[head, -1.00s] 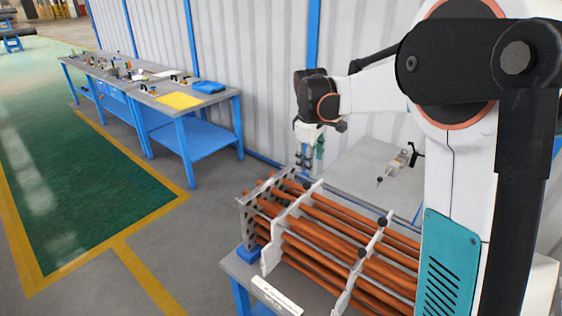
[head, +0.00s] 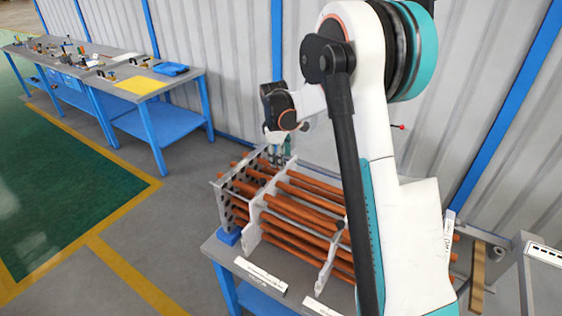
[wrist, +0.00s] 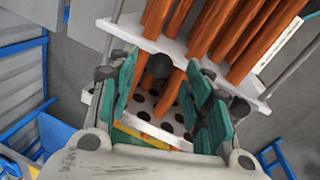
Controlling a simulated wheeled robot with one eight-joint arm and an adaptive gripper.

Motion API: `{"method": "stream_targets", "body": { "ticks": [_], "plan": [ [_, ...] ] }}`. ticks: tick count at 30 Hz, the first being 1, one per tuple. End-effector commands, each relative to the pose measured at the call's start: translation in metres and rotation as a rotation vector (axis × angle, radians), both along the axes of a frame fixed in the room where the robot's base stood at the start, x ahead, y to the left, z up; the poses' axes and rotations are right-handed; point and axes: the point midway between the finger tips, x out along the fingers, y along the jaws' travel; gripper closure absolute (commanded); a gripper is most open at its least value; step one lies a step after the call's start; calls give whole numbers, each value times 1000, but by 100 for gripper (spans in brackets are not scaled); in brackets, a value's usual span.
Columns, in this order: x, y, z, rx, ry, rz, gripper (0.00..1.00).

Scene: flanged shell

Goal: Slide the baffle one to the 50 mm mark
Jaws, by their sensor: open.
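The bundle of orange-brown tubes (head: 300,205) lies on a table, passing through upright pale plates. Behind the perforated end plate (head: 222,203), the first white baffle plate (head: 255,215) stands across the tubes. A second white baffle (head: 330,262) stands farther right. My gripper (head: 281,152) is over the back of the bundle near the first baffle. My arm hides the bundle's right part.
White label strips (head: 260,275) lie along the table's front edge. A workbench (head: 150,90) with small items and a yellow sheet stands at the left. A corrugated wall (head: 225,60) rises close behind. The floor in front is clear.

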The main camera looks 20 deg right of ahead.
Motion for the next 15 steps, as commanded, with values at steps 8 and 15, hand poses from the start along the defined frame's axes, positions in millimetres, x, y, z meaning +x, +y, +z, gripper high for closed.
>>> {"method": "stream_targets", "body": {
  "ticks": [8,15],
  "plan": [
    [4,-3,-24,0,0,0,54],
    [4,-3,-25,0,0,0,54]
  ]
}}
